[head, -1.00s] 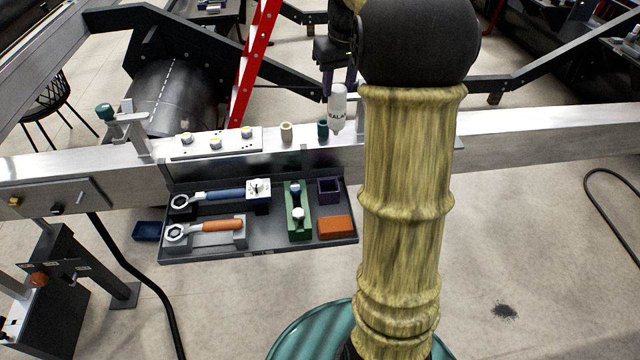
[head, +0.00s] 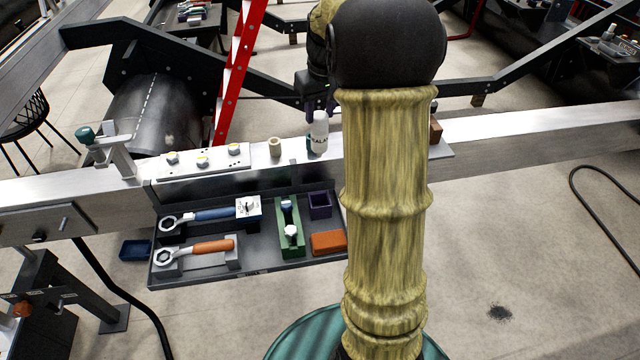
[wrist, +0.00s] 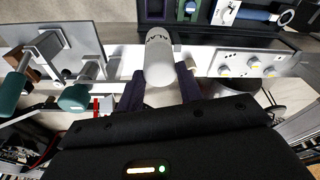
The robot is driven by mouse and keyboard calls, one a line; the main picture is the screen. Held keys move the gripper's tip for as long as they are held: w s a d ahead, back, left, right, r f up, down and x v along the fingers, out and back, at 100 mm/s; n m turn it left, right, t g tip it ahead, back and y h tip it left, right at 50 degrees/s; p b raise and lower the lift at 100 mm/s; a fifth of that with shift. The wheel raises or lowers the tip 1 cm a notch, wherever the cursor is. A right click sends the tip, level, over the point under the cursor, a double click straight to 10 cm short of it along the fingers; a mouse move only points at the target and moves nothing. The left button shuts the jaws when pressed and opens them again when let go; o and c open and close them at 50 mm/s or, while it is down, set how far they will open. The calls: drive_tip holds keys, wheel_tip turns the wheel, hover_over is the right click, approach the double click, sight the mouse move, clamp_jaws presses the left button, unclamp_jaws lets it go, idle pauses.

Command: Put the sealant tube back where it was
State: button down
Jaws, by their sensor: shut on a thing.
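The sealant tube (head: 320,135) is a white bottle with dark lettering. My gripper (head: 318,106) is shut on it and holds it roughly upright above the pale metal beam (head: 500,127). In the wrist view the tube (wrist: 158,68) sits between my two dark fingers (wrist: 158,88), its lettering towards the tray. Whether its lower end touches the beam cannot be told. In the head view a teal piece (head: 309,141) shows mostly hidden behind the tube. My arm covers part of the beam to the right.
A beige cylinder (head: 275,147) and a plate with several knobs (head: 204,160) stand left of the tube. A dark tray (head: 255,262) in front holds wrenches, a green holder (head: 290,232), a purple open box (head: 320,206) and an orange block (head: 328,243). A teal-knobbed clamp (head: 86,135) stands farther left.

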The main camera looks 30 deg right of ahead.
sight(324, 152)
wheel_tip(324, 152, down, 19)
drive_tip(key=p, duration=0.2)
drive_tip(key=shift+p, duration=0.4)
drive_tip(key=shift+f, duration=0.15)
drive_tip(key=shift+f+p, duration=0.4)
drive_tip(key=shift+f, duration=1.5)
drive_tip(key=c, duration=0.9)
unclamp_jaws()
drive_tip(key=r, duration=0.4)
drive_tip(key=s+r+b, duration=0.1)
drive_tip(key=r, duration=0.3)
drive_tip(key=s+r+b, duration=0.1)
drive_tip(key=r, duration=0.3)
